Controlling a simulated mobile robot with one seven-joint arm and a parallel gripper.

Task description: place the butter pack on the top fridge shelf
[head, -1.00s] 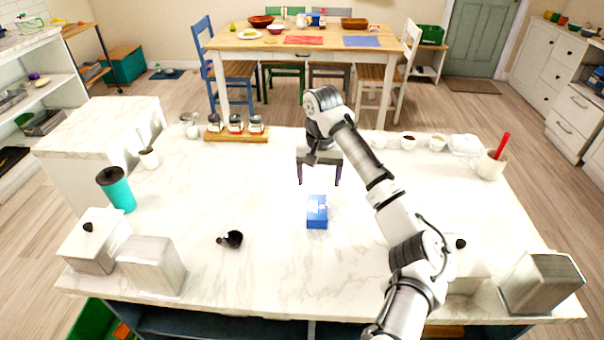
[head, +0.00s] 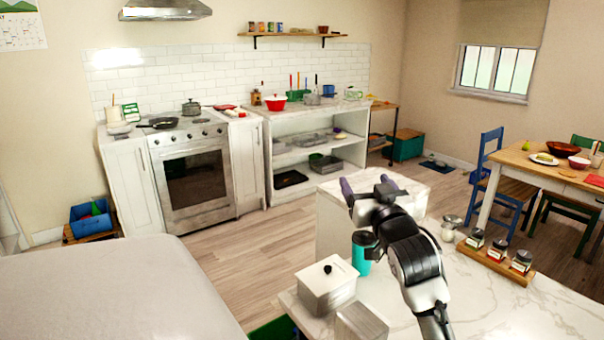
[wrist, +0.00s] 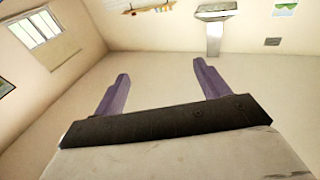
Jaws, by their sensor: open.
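My gripper (head: 367,184) is raised above the far left end of the marble island and points away from me. Its purple fingers are spread apart. In the wrist view, my gripper (wrist: 160,72) is open with nothing between the fingers, and only walls and ceiling lie beyond. I see no butter pack in either current view. No fridge shelf is in view. A large pale grey block (head: 105,300) fills the lower left of the head view; I cannot tell whether it is the fridge.
The marble island (head: 480,325) holds a white lidded canister (head: 325,290), a teal cup (head: 362,255) and a spice rack (head: 495,262). A stove (head: 193,180) and a counter with open shelves (head: 310,155) line the back wall. Wood floor (head: 255,250) lies clear between.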

